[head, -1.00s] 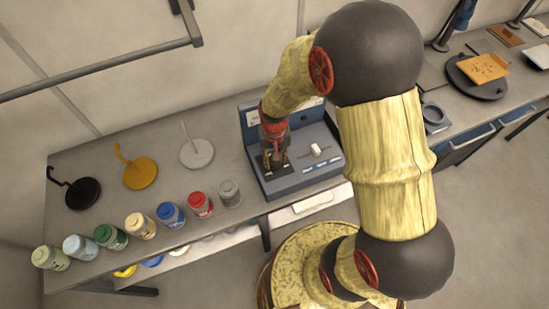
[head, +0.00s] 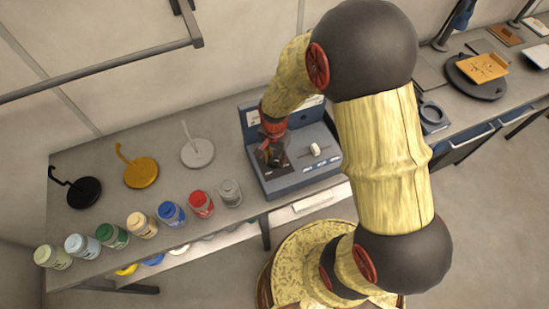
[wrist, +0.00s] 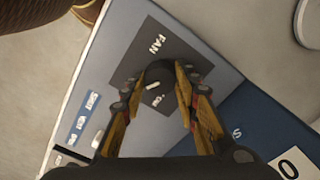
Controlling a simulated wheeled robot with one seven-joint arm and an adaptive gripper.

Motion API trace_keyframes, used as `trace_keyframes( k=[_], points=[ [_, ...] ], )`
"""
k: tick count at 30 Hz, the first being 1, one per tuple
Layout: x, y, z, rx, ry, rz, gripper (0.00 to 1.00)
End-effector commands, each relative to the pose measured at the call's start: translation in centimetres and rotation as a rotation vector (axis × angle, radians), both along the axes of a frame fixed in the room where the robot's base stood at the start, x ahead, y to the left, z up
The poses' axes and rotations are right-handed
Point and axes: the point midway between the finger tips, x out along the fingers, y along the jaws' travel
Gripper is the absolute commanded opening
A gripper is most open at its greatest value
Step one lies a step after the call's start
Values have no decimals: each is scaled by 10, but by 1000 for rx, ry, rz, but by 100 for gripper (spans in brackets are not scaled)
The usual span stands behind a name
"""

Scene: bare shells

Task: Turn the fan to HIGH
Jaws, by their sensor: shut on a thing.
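The control box (head: 300,180) is a grey-blue console with an upright back panel, standing on the workbench. In the wrist view its sloping face (wrist: 112,52) carries a dark plate marked FAN (wrist: 157,45). A round black fan knob (wrist: 158,74) with a pale mark sits on that plate. My gripper (wrist: 158,80) has one finger on each side of the knob and is shut on it. In the head view my gripper (head: 274,152) is over the left part of the box and hides the knob. I cannot read the knob's setting.
A white slider (head: 315,149) and several small labels are right of the knob. A grey jar (head: 230,192), a red jar (head: 201,204) and several others line the bench's front edge. A white hook stand (head: 197,153) and a yellow one (head: 140,172) stand behind them.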

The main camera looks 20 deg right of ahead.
Motion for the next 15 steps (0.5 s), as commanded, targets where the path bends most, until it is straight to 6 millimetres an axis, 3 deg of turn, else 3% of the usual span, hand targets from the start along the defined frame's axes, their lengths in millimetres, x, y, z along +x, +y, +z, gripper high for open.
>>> trace_keyframes(
  k=[14, 15],
  points=[
    [1, 0, 1, 0, -4, -12, 5],
    [1, 0, 1, 0, -4, -12, 33]
  ],
)
